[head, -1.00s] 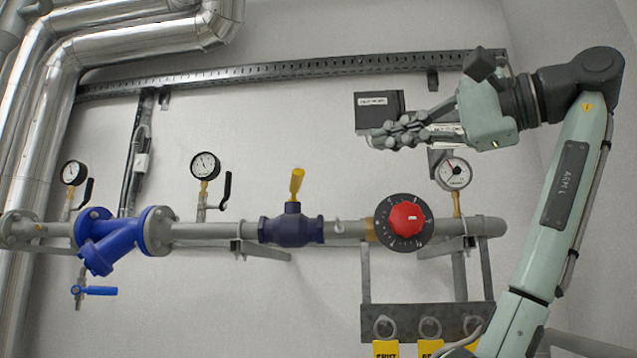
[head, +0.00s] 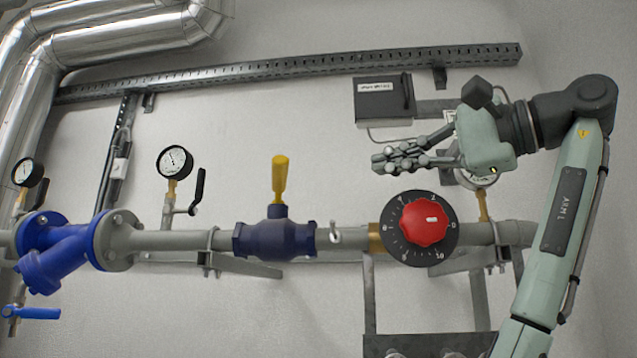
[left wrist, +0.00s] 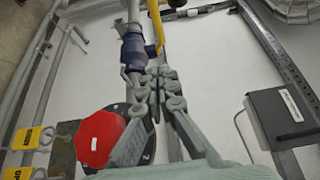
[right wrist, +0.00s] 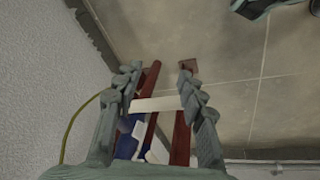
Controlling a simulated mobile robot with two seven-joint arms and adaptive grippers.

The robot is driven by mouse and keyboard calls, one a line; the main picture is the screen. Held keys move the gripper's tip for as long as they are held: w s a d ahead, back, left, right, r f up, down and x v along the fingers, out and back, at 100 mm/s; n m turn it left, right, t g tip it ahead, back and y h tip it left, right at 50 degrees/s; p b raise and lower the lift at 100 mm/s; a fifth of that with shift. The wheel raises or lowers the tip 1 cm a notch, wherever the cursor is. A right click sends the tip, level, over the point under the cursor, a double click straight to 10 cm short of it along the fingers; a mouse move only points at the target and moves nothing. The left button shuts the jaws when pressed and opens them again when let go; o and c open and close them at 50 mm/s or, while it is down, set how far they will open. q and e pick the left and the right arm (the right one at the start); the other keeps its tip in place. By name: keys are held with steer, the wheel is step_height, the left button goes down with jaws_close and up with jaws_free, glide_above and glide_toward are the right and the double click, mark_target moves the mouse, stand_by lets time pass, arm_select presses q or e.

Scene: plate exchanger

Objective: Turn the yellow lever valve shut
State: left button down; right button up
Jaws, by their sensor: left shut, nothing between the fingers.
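The yellow lever (head: 280,178) stands upright on the dark blue valve (head: 275,239), across the line of the horizontal pipe. My left gripper (head: 385,160) is shut and empty, right of the lever and a little higher, with its fingers pointing left. In the left wrist view the closed fingertips (left wrist: 158,80) lie just below the yellow lever (left wrist: 156,25) and dark valve body (left wrist: 133,50); a gap shows in the head view. My right gripper (right wrist: 157,75) shows only in its wrist view, with its fingers spread apart.
A red knob (head: 425,219) on a black dial sits on the pipe right of the valve. A grey box (head: 384,100) is on the wall behind my left gripper. A gauge (head: 174,162) stands left of the lever. Red bars (right wrist: 180,135) show beyond my right fingers.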

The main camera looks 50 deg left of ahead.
arm_select(q)
glide_toward(279, 184)
steer(key=w+a, duration=0.2)
steer(key=w, duration=0.1)
steer(key=shift+s+a+r+p, duration=0.1)
steer(key=shift+s+a+p, duration=0.15)
steer(key=shift+s+a, duration=0.45)
steer(key=shift+s+a+r+p, duration=0.15)
steer(key=shift+s+a, duration=0.3)
steer(key=shift+s, duration=0.55)
arm_select(e)
steer(key=shift+d+f, duration=0.1)
steer(key=shift+f, duration=0.8)
steer(key=shift+s+f, duration=0.1)
steer(key=shift+s, duration=0.05)
